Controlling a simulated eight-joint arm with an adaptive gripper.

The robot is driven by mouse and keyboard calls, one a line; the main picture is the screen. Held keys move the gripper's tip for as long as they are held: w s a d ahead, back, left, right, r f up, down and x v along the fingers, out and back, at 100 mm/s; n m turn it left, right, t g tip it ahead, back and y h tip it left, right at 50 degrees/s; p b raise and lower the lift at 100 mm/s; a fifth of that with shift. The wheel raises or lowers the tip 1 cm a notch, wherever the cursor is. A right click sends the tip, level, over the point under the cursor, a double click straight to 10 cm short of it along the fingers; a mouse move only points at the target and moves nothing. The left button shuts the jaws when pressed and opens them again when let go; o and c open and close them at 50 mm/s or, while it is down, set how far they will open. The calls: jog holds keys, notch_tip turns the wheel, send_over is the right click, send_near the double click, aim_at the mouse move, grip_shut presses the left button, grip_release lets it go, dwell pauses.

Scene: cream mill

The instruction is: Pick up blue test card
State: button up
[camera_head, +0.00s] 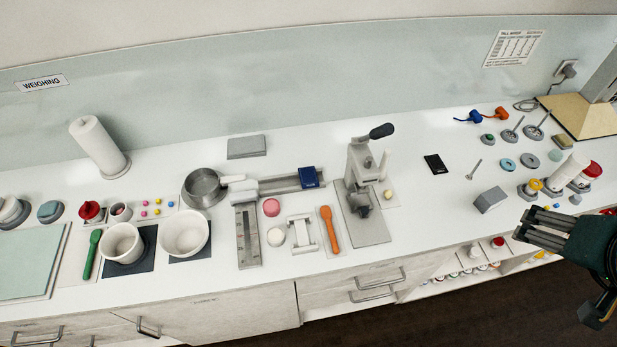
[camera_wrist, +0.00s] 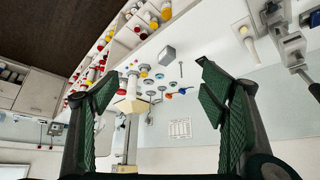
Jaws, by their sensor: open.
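A small dark blue piece (camera_head: 309,177), which looks like the blue test card, sits at the right end of a grey rail (camera_head: 280,186) in the head view, left of the lever press. I cannot tell whether it lies on the rail or stands in it. My gripper (camera_head: 527,228) is at the far right, over the counter's front edge, well away from the blue piece. In the wrist view my gripper (camera_wrist: 155,85) has its green-padded fingers wide apart with nothing between them.
The lever press (camera_head: 363,190) stands just right of the blue piece. A steel pan (camera_head: 203,188) is to its left. A black card (camera_head: 435,164) lies on clear counter. A grey block (camera_head: 490,200) and red-capped bottles (camera_head: 586,176) stand near my gripper.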

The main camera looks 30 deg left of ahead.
notch_tip(320, 180, up, 6)
jog(key=w+a+r+n+g+y, duration=0.1)
jog(key=w+a+r+n, duration=0.1)
jog(key=w+a+n, duration=0.35)
jog(key=w+a+r+n+g, duration=0.1)
jog(key=w+a+r+n, duration=0.2)
jog(key=a, duration=0.5)
jog(key=n+g+h+p, duration=0.1)
jog(key=n+g, duration=0.4)
jog(key=n, duration=1.4)
send_over(308, 176)
notch_tip(308, 176, down, 6)
jog(key=r, duration=0.1)
notch_tip(308, 176, down, 32)
jog(key=shift+r, duration=0.2)
jog(key=shift+m, duration=0.25)
jog(key=shift+f, duration=1.3)
